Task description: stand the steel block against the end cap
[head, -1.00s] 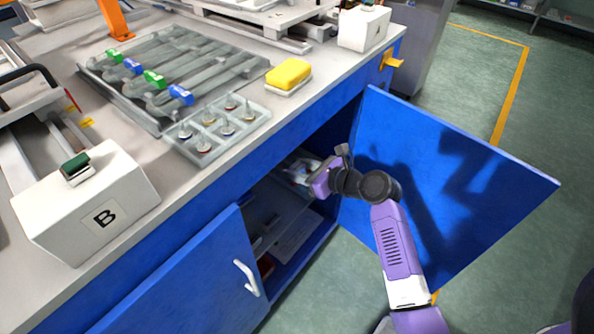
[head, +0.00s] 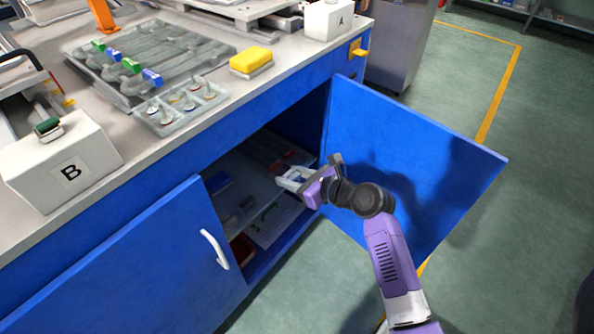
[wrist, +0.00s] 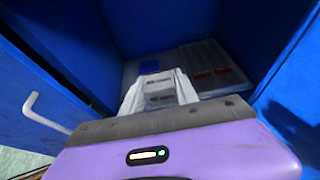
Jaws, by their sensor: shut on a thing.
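My gripper (head: 284,179) is at the mouth of the open blue cabinet, above its inner shelf, with its fingers pointing inward. In the wrist view its pale fingers are closed on a small grey block (wrist: 159,92), which I take to be the steel block. The block is mostly hidden by the gripper in the head view. I cannot pick out the end cap in either view.
The right cabinet door (head: 410,165) stands wide open beside my arm; the left door (head: 140,262) has a white handle. Items lie on the shelf inside. The countertop above holds a yellow sponge (head: 251,60), a tray of small parts (head: 160,127) and white box B (head: 95,150).

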